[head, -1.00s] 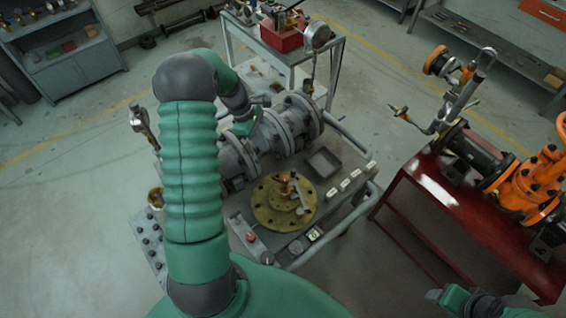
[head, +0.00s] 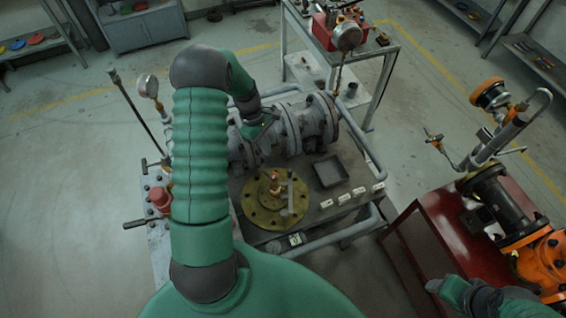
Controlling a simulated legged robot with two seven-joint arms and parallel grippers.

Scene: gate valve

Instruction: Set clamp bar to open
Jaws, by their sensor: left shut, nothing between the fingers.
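A grey bar (head: 291,196), which may be the clamp bar, lies across the brass flange disc (head: 262,213) on the central bench. I cannot tell its setting. My left arm comes up from the bottom and bends over at the top. Its left gripper (head: 264,127) is shut and empty, close to the grey flanged pipe (head: 290,130), behind the disc and apart from the bar. I cannot tell whether it touches the pipe. My right gripper (head: 438,287) shows small at the lower right, in front of the red bench, and its fingers are unclear.
A grey tray (head: 331,170) and several white labels stand right of the disc. The red bench (head: 416,240) at right carries an orange valve (head: 545,262). A red fitting with a lever (head: 158,198) is left of my arm. Floor is clear between the benches.

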